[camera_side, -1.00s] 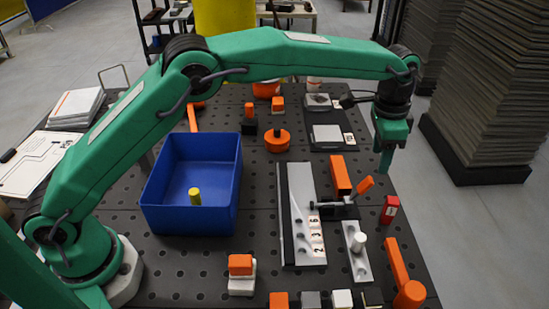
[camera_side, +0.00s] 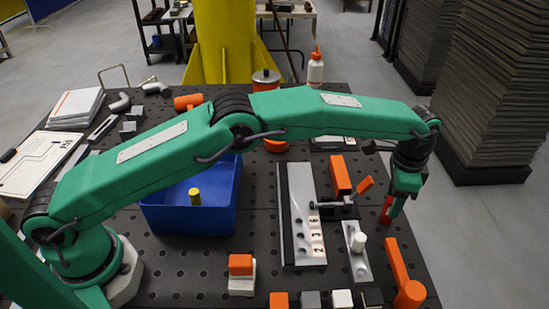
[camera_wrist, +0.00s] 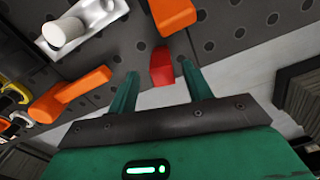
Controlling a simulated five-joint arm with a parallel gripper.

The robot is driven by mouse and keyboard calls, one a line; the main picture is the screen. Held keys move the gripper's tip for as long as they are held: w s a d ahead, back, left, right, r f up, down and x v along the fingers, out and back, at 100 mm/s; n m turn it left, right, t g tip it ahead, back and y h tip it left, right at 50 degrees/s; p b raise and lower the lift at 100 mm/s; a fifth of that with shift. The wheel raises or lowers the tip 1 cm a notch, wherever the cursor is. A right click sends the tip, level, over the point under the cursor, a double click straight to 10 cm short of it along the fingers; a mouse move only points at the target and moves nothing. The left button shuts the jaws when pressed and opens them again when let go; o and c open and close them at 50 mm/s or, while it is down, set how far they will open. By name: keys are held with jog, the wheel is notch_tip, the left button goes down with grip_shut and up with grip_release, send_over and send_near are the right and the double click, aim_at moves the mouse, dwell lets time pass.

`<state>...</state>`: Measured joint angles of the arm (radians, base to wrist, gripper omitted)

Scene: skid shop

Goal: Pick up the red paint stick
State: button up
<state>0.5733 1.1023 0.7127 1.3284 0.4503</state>
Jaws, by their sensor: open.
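The red paint stick (camera_side: 386,209) is a small red block near the right edge of the dark perforated table in the side view, partly hidden by my gripper (camera_side: 393,205). My gripper has come down close to it from above. In the wrist view the red paint stick (camera_wrist: 161,66) shows between the two green fingertips of my gripper (camera_wrist: 160,75). The fingers are apart, with a visible gap on each side of it in that view. I cannot tell how far down the fingertips reach beside it.
A grey plate with a white cylinder (camera_side: 359,241) stands left of my gripper. An orange mallet-like tool (camera_side: 397,268) lies in front, and a toggle clamp with an orange handle (camera_side: 365,186) is close behind left. A blue bin (camera_side: 190,222) holds a yellow cylinder (camera_side: 194,196).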

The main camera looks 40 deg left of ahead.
jog(key=shift+w+f, duration=0.1)
jog(key=shift+f, duration=2.8)
jog(key=c, duration=1.1)
